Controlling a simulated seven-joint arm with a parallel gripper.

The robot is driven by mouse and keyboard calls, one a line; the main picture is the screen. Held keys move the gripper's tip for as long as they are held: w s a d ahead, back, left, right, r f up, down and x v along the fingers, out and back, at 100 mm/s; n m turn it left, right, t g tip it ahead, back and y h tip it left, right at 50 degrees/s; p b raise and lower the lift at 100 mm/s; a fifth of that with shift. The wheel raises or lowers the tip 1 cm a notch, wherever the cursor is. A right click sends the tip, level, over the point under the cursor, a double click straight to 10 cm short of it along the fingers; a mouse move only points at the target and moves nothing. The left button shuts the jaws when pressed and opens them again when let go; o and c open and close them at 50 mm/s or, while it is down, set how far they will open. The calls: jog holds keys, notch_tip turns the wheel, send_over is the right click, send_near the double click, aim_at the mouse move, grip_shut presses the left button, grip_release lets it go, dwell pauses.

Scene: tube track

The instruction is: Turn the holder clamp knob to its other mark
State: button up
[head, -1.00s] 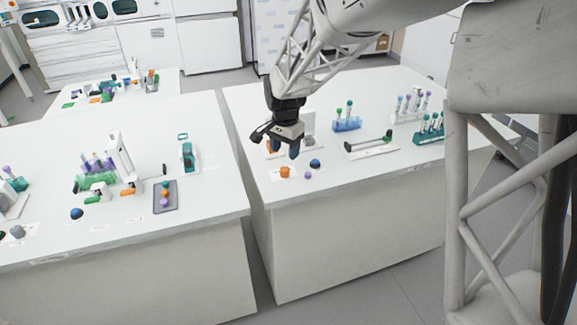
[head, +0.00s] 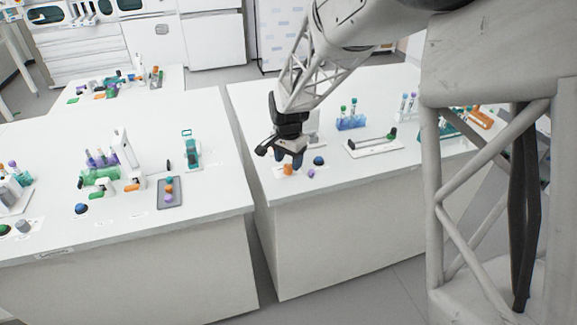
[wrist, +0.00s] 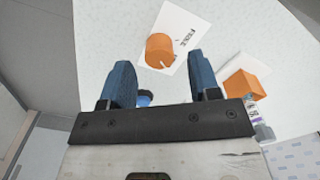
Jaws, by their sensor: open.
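An orange round knob (wrist: 159,50) with a pale pointer line sits on a white card with printed lettering in the wrist view; the lettering seems to read FREE. In the head view the orange knob (head: 288,170) is near the front left corner of the right-hand bench. My gripper (head: 289,160) points down just above it, fingers open and empty. In the wrist view its two blue fingers (wrist: 163,68) stand apart, with the knob just beyond the tips and roughly between them. I cannot see contact. Any second mark is not readable.
An orange block (wrist: 243,85) lies right of the fingers in the wrist view. A purple piece (head: 311,173) and a blue dome (head: 318,160) stand close to the right of the knob. A blue tube rack (head: 350,122) and a white tray (head: 373,146) are farther right.

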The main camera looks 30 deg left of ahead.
jog(key=shift+f, duration=1.4)
jog(key=shift+c, duration=0.3)
jog(key=c, duration=0.9)
jog(key=shift+o, duration=0.2)
